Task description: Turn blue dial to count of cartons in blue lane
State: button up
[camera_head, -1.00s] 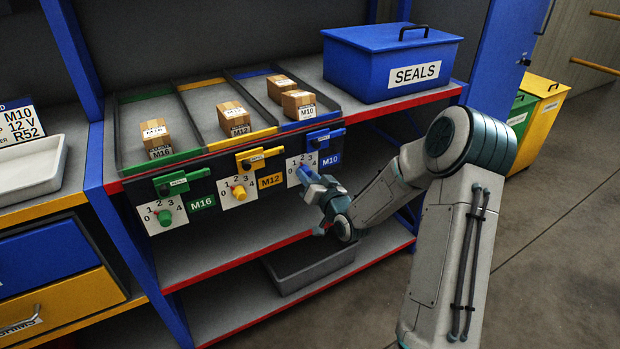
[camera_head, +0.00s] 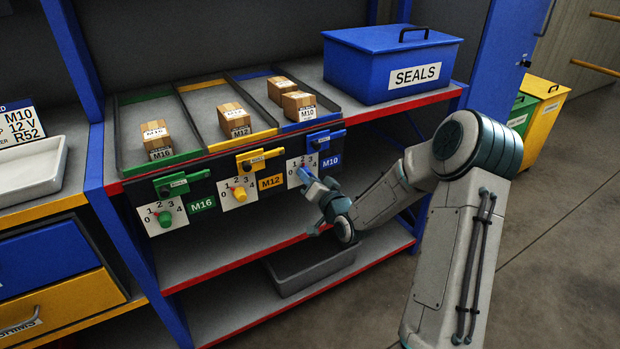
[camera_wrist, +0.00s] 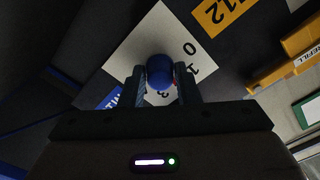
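Two cartons, a rear one (camera_head: 281,89) and a front one (camera_head: 298,106), sit in that lane. My gripper (camera_head: 311,182) is at the dial. In the wrist view the blue knob (camera_wrist: 160,72) sits between my two fingers (camera_wrist: 161,84), which look closed against its sides. A bit of red pointer shows beside the right finger, on the side of the 1. The fingers hide part of the scale, so its exact reading is unclear.
The yellow dial (camera_head: 239,193) and green dial (camera_head: 165,218) are to the left, each under a lane with one carton. A blue latch handle (camera_head: 325,140) is just above the blue dial. A grey bin (camera_head: 310,266) stands on the lower shelf.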

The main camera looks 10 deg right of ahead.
jog(key=o, duration=0.4)
jog(key=shift+s+d, duration=0.1)
jog(key=v, duration=1.3)
jog(key=shift+s, duration=0.25)
jog(key=shift+r, duration=0.1)
